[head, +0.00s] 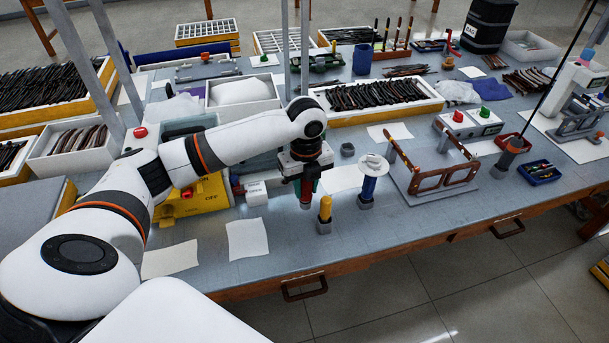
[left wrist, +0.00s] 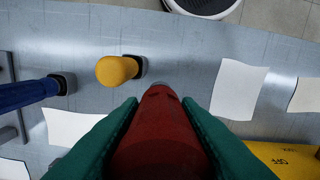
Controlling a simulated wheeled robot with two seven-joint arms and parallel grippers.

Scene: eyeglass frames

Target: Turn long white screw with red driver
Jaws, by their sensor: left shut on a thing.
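My left gripper (head: 306,180) has green fingers, which show in the left wrist view (left wrist: 160,135) on both sides of a red handle. It is shut on the red driver (head: 306,196), which also shows in the left wrist view (left wrist: 157,120). The driver hangs roughly upright over the table's front part; I cannot tell whether its lower end touches anything. A large brown eyeglass frame (head: 443,180) stands to the right in a grey fixture. The long white screw cannot be made out. My right gripper is not in view.
A yellow-handled driver (head: 325,209) stands in a grey holder right of the red one. A blue-handled driver (head: 369,187) with a white disc (head: 373,165) above stands further right. A yellow box (head: 205,203) is left. White paper (head: 247,239) lies near the front edge.

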